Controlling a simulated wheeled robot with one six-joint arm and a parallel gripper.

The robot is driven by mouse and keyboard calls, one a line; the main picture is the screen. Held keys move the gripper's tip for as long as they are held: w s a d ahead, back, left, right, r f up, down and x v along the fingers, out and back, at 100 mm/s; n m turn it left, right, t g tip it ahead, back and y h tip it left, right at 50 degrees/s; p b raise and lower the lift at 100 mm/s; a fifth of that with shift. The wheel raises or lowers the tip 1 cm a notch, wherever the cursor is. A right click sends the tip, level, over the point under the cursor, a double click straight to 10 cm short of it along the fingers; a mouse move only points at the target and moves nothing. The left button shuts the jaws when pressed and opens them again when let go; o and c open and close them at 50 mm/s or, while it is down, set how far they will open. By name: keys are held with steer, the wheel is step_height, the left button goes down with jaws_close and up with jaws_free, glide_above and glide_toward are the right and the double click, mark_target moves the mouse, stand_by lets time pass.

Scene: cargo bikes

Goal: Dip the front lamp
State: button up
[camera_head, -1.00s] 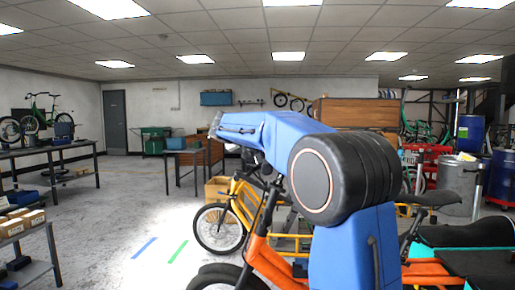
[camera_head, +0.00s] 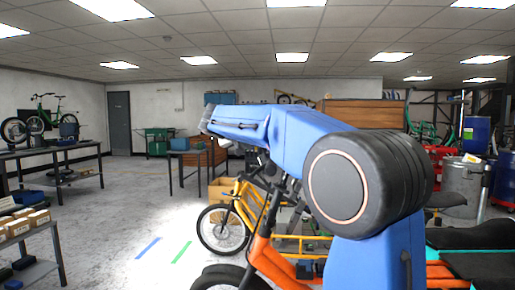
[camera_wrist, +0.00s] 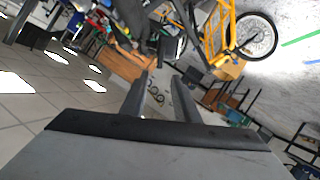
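My gripper (camera_wrist: 159,80) shows two dark fingers standing apart in the wrist view, with nothing held between them. The front lamp cannot be clearly made out. A dark boxy part (camera_wrist: 172,46) lies beyond the fingertips in the wrist view, and I cannot tell if it is the lamp. In the head view my blue arm reaches left over an orange cargo bike (camera_head: 265,262) and covers much of its front. A yellow cargo bike (camera_head: 223,229) stands behind it; it also shows in the wrist view (camera_wrist: 217,38). My gripper is not clearly seen in the head view.
A dark table (camera_head: 190,156) and a cardboard box (camera_head: 217,189) stand behind the yellow bike. Workbenches (camera_head: 60,152) line the left side. Grey and blue drums (camera_head: 463,185) stand at the right. The floor at centre left is clear, with blue and green stripes.

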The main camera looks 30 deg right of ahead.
steer(key=v, duration=1)
steer(key=shift+s+a, duration=0.1)
